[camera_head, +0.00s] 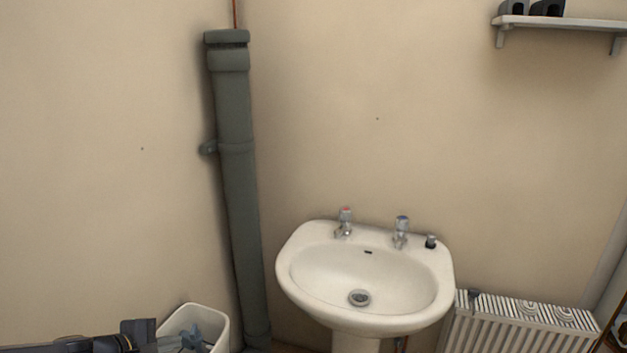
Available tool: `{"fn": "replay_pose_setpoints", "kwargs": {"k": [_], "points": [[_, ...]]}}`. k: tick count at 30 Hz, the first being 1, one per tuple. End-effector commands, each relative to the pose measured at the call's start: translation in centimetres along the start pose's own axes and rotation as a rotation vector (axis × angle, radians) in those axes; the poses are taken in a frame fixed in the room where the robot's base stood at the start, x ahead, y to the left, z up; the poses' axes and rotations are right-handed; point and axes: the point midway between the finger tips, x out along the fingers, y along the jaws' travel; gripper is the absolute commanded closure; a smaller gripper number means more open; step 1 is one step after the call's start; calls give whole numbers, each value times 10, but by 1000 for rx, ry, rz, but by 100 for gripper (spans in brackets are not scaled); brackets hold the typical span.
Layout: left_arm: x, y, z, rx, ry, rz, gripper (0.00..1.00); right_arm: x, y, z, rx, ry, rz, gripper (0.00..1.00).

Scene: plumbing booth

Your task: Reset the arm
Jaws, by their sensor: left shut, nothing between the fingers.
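My left arm comes in low at the bottom left of the head view. My left gripper (192,338) is at its right end, in front of or over a white bin (213,319); I cannot tell which. The gripper is shut with nothing visible in it. Its lower side is cut off by the picture's edge. My right gripper is not in view.
A white pedestal sink (305,295) with two taps stands at the centre. A grey pipe (236,180) runs up the wall corner. A white radiator (515,325) is at the lower right. A shelf (565,22) hangs at the upper right.

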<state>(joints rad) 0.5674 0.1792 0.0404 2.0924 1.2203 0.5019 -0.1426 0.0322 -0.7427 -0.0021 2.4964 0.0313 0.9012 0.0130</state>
Motion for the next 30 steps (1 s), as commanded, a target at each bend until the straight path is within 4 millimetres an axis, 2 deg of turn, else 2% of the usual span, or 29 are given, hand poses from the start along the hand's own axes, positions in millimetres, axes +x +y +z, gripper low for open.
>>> {"fn": "replay_pose_setpoints", "kwargs": {"k": [1, 4, 6, 9, 12, 16, 21, 30], "points": [[-17, 9, 30, 112, -39, -2, 100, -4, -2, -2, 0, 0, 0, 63], [-48, 9, 82, 337, -117, -32, 100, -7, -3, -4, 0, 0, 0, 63], [-70, 1, 113, 496, -160, -59, 100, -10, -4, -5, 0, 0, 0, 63], [-101, -19, 148, 715, -206, -107, 100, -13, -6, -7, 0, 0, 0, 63], [-130, -44, 170, 922, -227, -160, 100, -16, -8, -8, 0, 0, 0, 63], [-159, -74, 179, 1140, -221, -230, 100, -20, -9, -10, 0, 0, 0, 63], [-178, -98, 176, 1304, -190, -293, 100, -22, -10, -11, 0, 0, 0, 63], [-182, -105, 173, 1347, -177, -316, 100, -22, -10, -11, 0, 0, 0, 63]]}}
